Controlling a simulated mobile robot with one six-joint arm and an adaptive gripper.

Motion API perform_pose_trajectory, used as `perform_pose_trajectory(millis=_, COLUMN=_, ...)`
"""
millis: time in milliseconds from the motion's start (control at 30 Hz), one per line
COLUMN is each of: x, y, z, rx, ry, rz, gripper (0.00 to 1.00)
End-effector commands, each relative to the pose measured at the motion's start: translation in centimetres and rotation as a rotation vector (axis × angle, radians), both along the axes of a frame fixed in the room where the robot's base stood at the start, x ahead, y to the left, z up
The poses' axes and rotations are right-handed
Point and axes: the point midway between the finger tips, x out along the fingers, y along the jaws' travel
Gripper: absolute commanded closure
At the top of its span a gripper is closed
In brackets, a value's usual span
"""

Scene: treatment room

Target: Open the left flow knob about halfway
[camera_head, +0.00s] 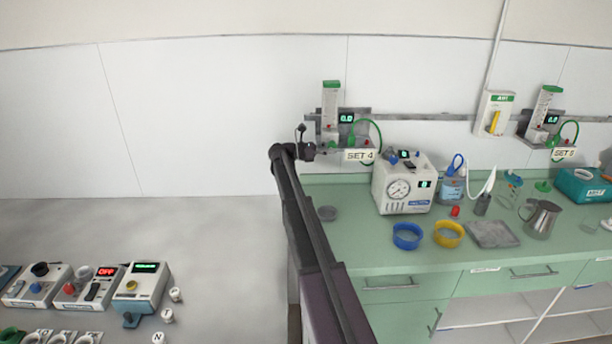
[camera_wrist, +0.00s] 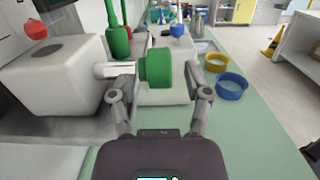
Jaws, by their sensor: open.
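The left flowmeter (camera_head: 331,112) is on the wall rail above a "SET 4" card, and its small display (camera_head: 347,117) reads 0.0. In the wrist view its green flow knob (camera_wrist: 157,68) sits on a pale stem at the right side of a white block (camera_wrist: 62,75). My gripper (camera_wrist: 160,76) is open, one finger on each side of the knob. I see a gap on the right; on the left the finger is close to the stem, and contact is unclear.
A second flowmeter (camera_head: 545,108) with a "SET 5" card is further right on the rail (camera_head: 435,117). Below, the green counter (camera_head: 350,240) holds a white gauge unit (camera_head: 402,184), blue ring (camera_head: 407,236), yellow ring (camera_head: 448,233) and metal jug (camera_head: 541,218).

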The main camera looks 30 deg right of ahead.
Motion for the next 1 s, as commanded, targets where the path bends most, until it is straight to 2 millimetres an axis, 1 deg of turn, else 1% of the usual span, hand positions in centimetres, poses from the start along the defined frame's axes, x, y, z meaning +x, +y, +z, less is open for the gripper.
perform_pose_trajectory(millis=367, x=0.05, y=-0.05, z=0.54, rx=0.077, ry=-0.037, rz=0.001, gripper=0.37)
perform_pose_trajectory(millis=1000, x=0.11, y=0.03, z=0.81, rx=0.323, ry=-0.156, rz=0.001, gripper=0.37)
